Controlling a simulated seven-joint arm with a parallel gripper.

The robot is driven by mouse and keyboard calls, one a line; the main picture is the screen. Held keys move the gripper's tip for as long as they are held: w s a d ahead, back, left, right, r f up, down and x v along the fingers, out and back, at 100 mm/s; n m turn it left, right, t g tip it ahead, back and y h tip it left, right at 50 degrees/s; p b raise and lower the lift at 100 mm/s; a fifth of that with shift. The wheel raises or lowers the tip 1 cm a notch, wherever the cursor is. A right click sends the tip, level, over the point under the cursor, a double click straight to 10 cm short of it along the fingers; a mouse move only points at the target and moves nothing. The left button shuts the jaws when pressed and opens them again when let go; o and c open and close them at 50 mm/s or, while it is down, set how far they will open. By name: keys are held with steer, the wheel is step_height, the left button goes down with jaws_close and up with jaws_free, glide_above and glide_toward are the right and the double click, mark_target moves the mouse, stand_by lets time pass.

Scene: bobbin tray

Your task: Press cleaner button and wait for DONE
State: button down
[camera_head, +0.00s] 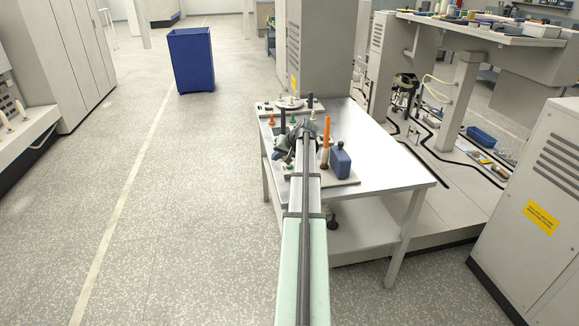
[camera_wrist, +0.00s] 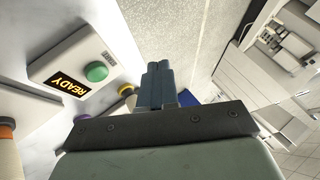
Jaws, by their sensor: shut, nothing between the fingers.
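In the wrist view, a pale cleaner panel carries a round green button (camera_wrist: 96,71). Beside the button, a dark display (camera_wrist: 73,84) shows READY in yellow letters. My gripper (camera_wrist: 157,72) is shut and empty, its fingertips to the right of the green button in the picture and apart from it. In the head view, my arm reaches over the metal table (camera_head: 385,180) and its end is among the items at the table's left side. The fingertips, button and display cannot be made out there.
Orange bobbins stand on the table, one tall (camera_head: 326,140) and one short (camera_head: 272,118). A dark blue container (camera_head: 340,161) stands right of my arm. The table's right half is clear. A blue bin (camera_head: 191,60) stands on the floor behind.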

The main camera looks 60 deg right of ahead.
step_height(320, 180, up, 6)
steer(key=r, duration=0.1)
glide_above(292, 166)
steer(key=shift+w+d+f+t+h, duration=0.2)
steer(key=shift+f+t+h, duration=0.1)
steer(key=shift+h, duration=0.1)
steer(key=shift+a, duration=0.1)
steer(key=shift+f, duration=4.35)
steer(key=shift+f, duration=0.15)
steer(key=shift+f, duration=0.3)
steer(key=shift+f, duration=0.4)
steer(key=shift+r, duration=0.85)
